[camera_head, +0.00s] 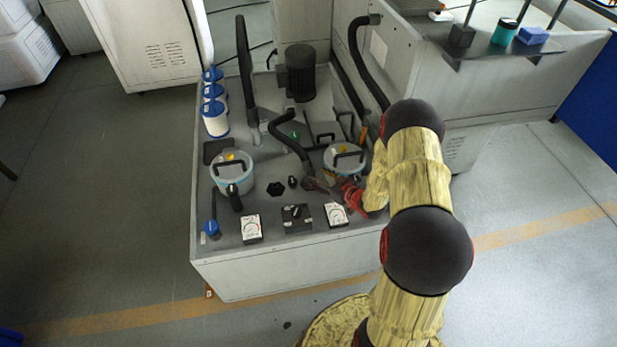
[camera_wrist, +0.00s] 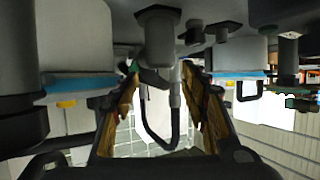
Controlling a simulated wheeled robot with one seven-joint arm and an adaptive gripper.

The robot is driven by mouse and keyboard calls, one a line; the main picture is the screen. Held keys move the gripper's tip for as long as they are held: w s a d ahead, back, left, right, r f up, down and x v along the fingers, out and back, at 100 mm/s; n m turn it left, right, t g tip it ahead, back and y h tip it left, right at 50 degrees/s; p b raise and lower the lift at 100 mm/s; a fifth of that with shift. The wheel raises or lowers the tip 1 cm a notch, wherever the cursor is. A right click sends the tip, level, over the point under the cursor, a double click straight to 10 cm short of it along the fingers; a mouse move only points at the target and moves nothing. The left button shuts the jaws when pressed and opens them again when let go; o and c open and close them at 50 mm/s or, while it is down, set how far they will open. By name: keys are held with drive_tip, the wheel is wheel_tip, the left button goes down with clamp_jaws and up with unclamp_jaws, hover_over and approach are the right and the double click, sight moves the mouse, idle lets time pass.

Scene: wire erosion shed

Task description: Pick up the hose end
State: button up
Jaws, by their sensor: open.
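A black hose (camera_head: 288,140) arches over the grey machine top, and its lower end (camera_head: 307,168) comes down close to my gripper. My gripper (camera_head: 316,186) is low over the machine top beside the right-hand lidded canister (camera_head: 345,160). In the wrist view my gripper (camera_wrist: 160,76) has its two fingers spread apart. A dark piece (camera_wrist: 152,76) shows between or behind the fingertips; I cannot tell whether it is the hose end or whether anything touches it. A black looped hose (camera_wrist: 160,140) with a grey cuff shows beyond the fingers.
A second lidded canister (camera_head: 232,172) stands at the left. Two white-faced gauges (camera_head: 251,228) (camera_head: 336,214) and a black switch box (camera_head: 296,217) line the front edge. White filter cartridges (camera_head: 215,118) and a dark motor (camera_head: 300,72) stand behind. Floor is clear at left.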

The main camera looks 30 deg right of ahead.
sight(310, 172)
drive_tip(key=b+x, duration=0.2)
drive_tip(key=x, duration=0.3)
drive_tip(key=shift+a, duration=0.1)
drive_tip(key=shift+c, duration=0.2)
drive_tip(key=c, duration=1.1)
clamp_jaws()
drive_tip(key=shift+r, duration=0.1)
